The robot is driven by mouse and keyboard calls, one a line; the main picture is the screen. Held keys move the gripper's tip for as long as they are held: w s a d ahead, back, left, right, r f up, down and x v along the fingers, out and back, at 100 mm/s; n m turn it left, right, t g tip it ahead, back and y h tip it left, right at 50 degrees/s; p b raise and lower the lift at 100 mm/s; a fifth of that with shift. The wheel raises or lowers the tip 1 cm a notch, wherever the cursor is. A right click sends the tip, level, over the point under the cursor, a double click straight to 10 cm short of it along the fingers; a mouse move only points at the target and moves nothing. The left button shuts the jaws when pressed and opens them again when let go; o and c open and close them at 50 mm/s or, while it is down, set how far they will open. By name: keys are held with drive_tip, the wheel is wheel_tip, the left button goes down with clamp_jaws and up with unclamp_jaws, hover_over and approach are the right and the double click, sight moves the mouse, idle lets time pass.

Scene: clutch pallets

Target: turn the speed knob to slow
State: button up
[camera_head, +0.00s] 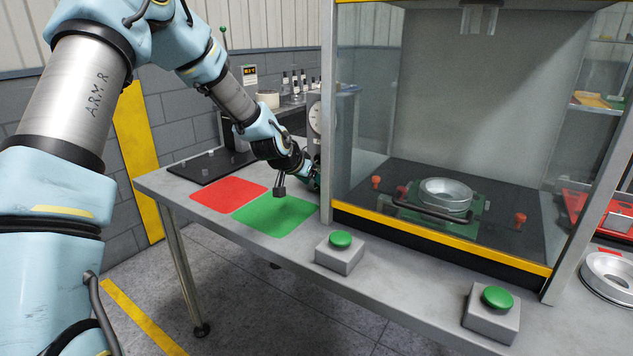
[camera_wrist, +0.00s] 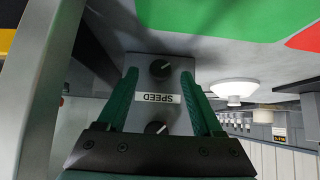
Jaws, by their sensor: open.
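In the wrist view, which looks upside down, a grey panel (camera_wrist: 182,118) carries a SPEED label (camera_wrist: 158,98) and two dark round knobs. One knob (camera_wrist: 160,68) is near the fingertips; the other knob (camera_wrist: 155,128) is nearer the palm. Each has a light pointer mark, and I cannot tell which one the label names. My gripper (camera_wrist: 160,74) is open, its two green fingers on either side of the panel face, with nothing held. I cannot tell whether they touch it. In the head view my gripper is partly hidden beside the glass cabinet's post (camera_head: 327,120).
A grey box with a white dial (camera_head: 315,118) stands behind my wrist. Red (camera_head: 228,193) and green (camera_head: 275,214) mats lie flat on the bench. The glass cabinet holds a metal ring (camera_head: 446,194). Two green push buttons (camera_head: 340,240) (camera_head: 497,297) stand in front.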

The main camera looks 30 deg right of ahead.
drive_tip(key=shift+x, duration=1.1)
clamp_jaws()
